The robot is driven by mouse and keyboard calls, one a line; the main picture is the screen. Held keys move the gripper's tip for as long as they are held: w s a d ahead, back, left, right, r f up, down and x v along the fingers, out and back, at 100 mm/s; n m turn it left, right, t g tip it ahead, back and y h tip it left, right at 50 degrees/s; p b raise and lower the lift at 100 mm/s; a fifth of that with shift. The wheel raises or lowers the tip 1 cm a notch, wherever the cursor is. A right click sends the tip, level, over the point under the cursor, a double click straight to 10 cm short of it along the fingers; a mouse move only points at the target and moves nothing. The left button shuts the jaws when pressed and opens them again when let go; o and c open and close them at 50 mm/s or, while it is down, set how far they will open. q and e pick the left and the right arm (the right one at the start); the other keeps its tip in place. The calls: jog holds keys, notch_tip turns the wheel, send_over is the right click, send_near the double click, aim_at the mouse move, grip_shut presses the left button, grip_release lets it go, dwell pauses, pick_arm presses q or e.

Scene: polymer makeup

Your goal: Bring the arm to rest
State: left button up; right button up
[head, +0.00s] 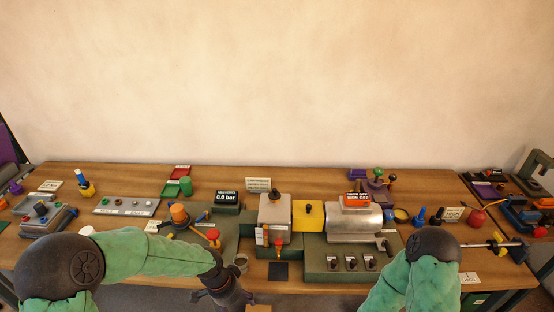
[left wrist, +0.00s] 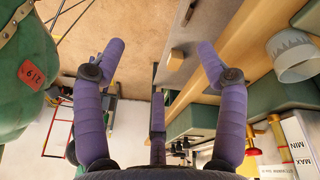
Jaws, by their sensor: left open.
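My left arm reaches in from the left in the head view and bends down at the table's front edge. Its gripper (head: 226,297) points downward there, partly cut off by the bottom of the picture. In the left wrist view the purple fingers of the left gripper (left wrist: 158,52) are spread wide, with nothing between them. The floor and the table's front edge show past them. My right arm shows only as a green elbow and links at the lower right of the head view; its gripper is out of the picture.
The wooden table (head: 130,172) carries a metal tank (head: 354,222), a pressure display (head: 227,197), a yellow block (head: 308,215) and a control box (head: 42,220). A red oil can (head: 477,217) stands at the right.

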pick_arm(q)
jog(key=s+f+n+b, duration=0.1)
jog(key=s+f+n, duration=0.3)
jog(key=f, duration=0.3)
jog(key=s+d+f+n+h+b, duration=0.1)
jog(key=s+f+n+b, duration=0.1)
jog(key=s+f+n, duration=0.2)
jog(key=s+d+f+n+b, duration=0.1)
jog(key=s+f+n, duration=0.3)
jog(key=f, duration=0.6)
jog(key=shift+s+f, duration=0.4)
jog(key=shift+s, duration=0.25)
